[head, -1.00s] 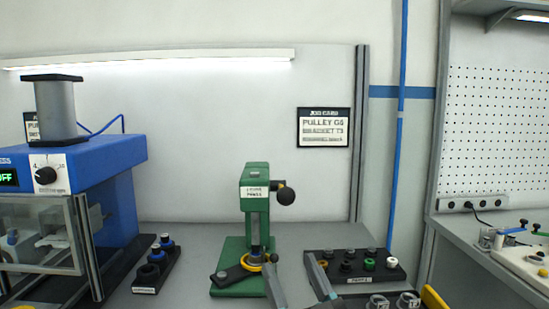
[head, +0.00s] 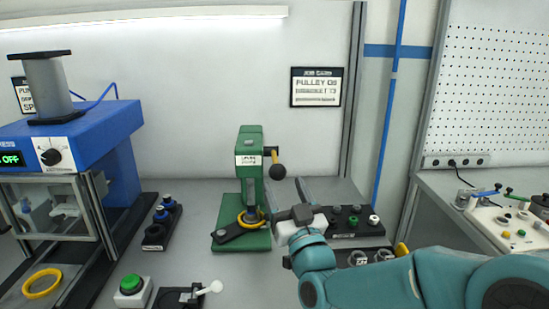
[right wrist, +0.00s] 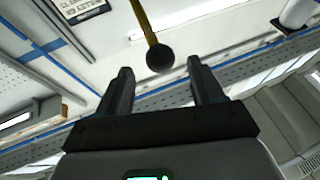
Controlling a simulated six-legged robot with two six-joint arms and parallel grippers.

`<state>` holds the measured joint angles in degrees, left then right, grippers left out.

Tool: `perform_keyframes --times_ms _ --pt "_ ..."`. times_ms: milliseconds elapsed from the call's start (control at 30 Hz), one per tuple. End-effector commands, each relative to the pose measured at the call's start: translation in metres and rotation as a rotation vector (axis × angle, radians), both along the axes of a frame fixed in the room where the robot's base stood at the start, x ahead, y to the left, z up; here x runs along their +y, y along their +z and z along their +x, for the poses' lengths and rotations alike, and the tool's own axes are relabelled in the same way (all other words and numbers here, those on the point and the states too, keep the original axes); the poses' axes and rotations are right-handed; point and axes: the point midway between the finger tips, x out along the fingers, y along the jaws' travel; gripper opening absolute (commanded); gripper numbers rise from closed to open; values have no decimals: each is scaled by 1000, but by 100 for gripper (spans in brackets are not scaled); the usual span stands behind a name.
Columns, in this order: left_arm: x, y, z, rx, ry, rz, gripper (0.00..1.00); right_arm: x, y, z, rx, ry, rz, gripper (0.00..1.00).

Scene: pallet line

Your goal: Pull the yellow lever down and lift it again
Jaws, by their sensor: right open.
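The green lever press (head: 250,165) stands on the bench in the middle of the head view. Its yellow lever (head: 274,156) is short in this view and ends in a black ball (head: 278,172) on the press's right side. My right gripper (head: 289,182) is open and empty, just below and right of the ball. In the right wrist view the yellow lever (right wrist: 144,20) comes down from the top to the black ball (right wrist: 160,58), which appears in the gap between the open fingers (right wrist: 158,72). No contact is visible. My left gripper is out of view.
A yellow ring (head: 248,220) lies at the press's base. A blue press machine (head: 70,140) stands left, with a black parts holder (head: 158,232) beside it. A parts rack (head: 350,235) is behind my right arm. A green button (head: 131,284) and white-handled switch (head: 208,288) are in front.

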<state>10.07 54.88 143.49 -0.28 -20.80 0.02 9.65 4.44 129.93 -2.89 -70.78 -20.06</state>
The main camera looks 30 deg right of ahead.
Motion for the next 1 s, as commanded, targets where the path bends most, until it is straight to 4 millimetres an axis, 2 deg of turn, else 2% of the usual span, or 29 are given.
perform_keyframes --times_ms 100,333,500,767,900,967,1000 --pt "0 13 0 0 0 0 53 -7 14 25 0 1 1 66" --pt "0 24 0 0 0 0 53 -15 28 58 -1 2 0 66" --pt "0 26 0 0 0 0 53 -18 30 67 -1 2 0 66" --pt "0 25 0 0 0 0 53 -18 30 68 -1 2 0 66" --pt "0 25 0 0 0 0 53 -18 30 68 -1 2 0 21" --pt "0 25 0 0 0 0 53 -18 30 68 -1 2 0 1" --pt "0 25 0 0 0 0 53 -18 30 68 -1 2 0 0"
